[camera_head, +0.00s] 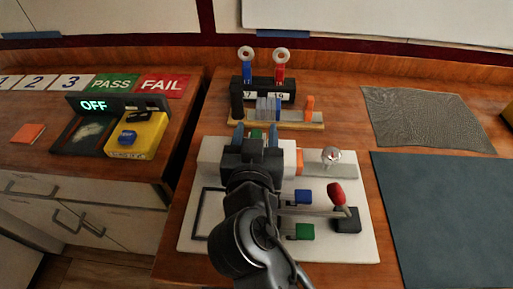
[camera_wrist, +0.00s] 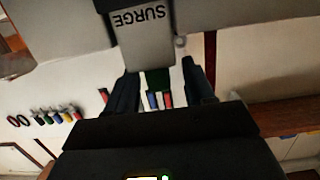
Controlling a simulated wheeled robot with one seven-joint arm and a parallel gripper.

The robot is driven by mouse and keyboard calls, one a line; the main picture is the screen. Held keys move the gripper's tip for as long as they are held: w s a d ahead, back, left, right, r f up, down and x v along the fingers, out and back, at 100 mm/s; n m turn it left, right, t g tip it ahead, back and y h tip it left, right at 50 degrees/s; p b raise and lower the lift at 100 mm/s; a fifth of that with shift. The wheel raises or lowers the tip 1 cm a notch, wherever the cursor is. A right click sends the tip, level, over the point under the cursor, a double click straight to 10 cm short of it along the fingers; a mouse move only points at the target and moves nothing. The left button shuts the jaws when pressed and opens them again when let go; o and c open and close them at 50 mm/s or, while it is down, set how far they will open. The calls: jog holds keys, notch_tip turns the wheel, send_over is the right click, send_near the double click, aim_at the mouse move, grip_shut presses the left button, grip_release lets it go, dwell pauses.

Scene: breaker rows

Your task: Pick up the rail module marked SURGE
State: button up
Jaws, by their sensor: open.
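The rail module marked SURGE (camera_wrist: 143,38) is a grey block with dark lettering, upside down at the top of the wrist view. A dark green part (camera_wrist: 157,80) shows just below its near edge. My gripper (camera_wrist: 160,72) is open, its two dark fingers apart on either side of that green part. I cannot tell whether they touch the module. In the head view my gripper (camera_head: 256,138) is over the pale rail block on the board, with a bit of green between the fingers. The SURGE lettering is hidden there.
A white board (camera_head: 350,240) carries a red-knobbed lever (camera_head: 337,196), a blue block (camera_head: 303,196) and a green block (camera_head: 305,231). Behind stands a wooden rail (camera_head: 290,125) with grey modules and an orange end piece (camera_head: 309,107). A dark mat (camera_head: 440,215) lies clear at right.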

jog(key=shift+w+f, duration=0.15)
jog(key=shift+w, duration=0.85)
grip_shut()
